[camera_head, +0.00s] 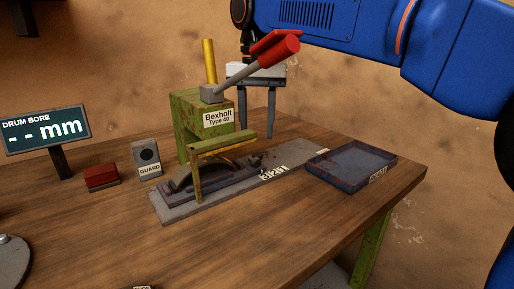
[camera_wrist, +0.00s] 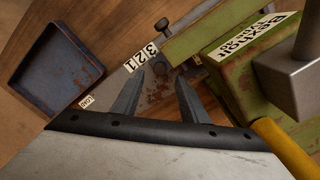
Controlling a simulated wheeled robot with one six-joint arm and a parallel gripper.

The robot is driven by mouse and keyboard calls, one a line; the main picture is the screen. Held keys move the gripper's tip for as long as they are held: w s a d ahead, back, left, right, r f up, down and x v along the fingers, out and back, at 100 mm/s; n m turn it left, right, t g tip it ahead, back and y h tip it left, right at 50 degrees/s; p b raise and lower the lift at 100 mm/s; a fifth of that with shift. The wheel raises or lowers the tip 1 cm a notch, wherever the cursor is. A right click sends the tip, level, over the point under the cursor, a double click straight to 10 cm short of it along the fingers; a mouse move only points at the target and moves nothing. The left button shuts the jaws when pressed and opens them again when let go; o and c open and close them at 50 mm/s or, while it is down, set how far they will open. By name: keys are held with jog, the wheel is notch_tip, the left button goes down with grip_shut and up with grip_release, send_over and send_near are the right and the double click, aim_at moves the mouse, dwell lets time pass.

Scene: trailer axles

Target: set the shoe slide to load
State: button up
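The green press (camera_head: 203,117), labelled "Bexholt Type 40", stands on the bench over a long grey base plate (camera_head: 178,210). A dark slide with a curved shoe (camera_head: 205,172) sits at the press end of this plate, partly behind the yellow-edged green guard bar (camera_head: 222,143). I cannot tell which marked position it is at. My gripper (camera_head: 257,125) is behind the red-handled lever, fingers down and apart, with nothing between them. The wrist view shows both fingers (camera_wrist: 160,80) open above the plate, beside a "321" label (camera_wrist: 141,57) and the press (camera_wrist: 235,85).
A blue-grey tray (camera_head: 350,163) lies at the bench's right end; it also shows in the wrist view (camera_wrist: 52,62). The red-handled lever (camera_head: 262,62) and a yellow rod (camera_head: 209,62) rise from the press. A GUARD box (camera_head: 146,158), red block (camera_head: 101,178) and DRUM BORE display (camera_head: 45,130) stand left.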

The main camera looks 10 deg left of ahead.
jog(key=shift+f, duration=3)
grip_shut()
